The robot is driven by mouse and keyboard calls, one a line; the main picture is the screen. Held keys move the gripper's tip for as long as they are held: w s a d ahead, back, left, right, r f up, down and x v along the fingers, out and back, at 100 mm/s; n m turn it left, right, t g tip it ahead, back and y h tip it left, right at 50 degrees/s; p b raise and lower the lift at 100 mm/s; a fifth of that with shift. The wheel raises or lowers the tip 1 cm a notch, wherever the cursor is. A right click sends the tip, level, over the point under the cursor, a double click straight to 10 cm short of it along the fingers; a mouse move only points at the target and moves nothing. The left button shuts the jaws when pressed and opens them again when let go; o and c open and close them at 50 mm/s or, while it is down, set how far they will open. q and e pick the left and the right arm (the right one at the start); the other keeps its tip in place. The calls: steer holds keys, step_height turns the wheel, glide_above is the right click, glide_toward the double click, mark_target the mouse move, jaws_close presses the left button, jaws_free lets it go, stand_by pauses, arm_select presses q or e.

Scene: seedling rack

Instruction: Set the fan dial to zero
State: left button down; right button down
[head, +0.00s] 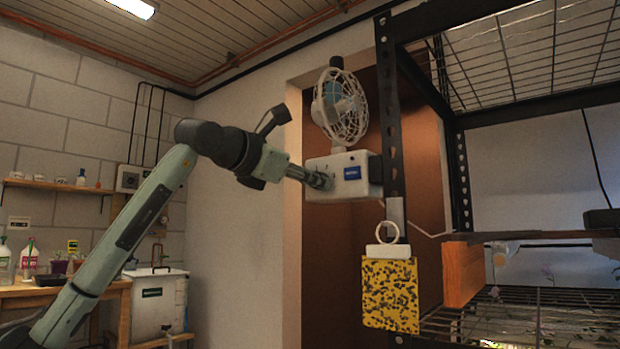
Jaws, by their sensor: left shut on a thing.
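The fan (341,107) has a round white cage and stands on a pale control box (342,176) with a small blue label, beside the dark rack post. My left arm comes in from the left, and its gripper (322,181) is at the left part of the box's front. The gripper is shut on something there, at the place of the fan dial. The dial itself is hidden by the fingers, so its setting cannot be read. My right gripper is not in view.
The black rack post (391,130) stands just right of the box. A wooden bench (60,292) with bottles is at far left.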

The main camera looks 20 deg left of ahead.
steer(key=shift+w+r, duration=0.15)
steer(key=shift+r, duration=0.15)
arm_select(q)
steer(key=c, duration=1.2)
jaws_free()
steer(key=shift+o, duration=0.2)
steer(key=v, duration=1.2)
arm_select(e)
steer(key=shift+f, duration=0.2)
arm_select(q)
steer(key=shift+a+f, duration=0.1)
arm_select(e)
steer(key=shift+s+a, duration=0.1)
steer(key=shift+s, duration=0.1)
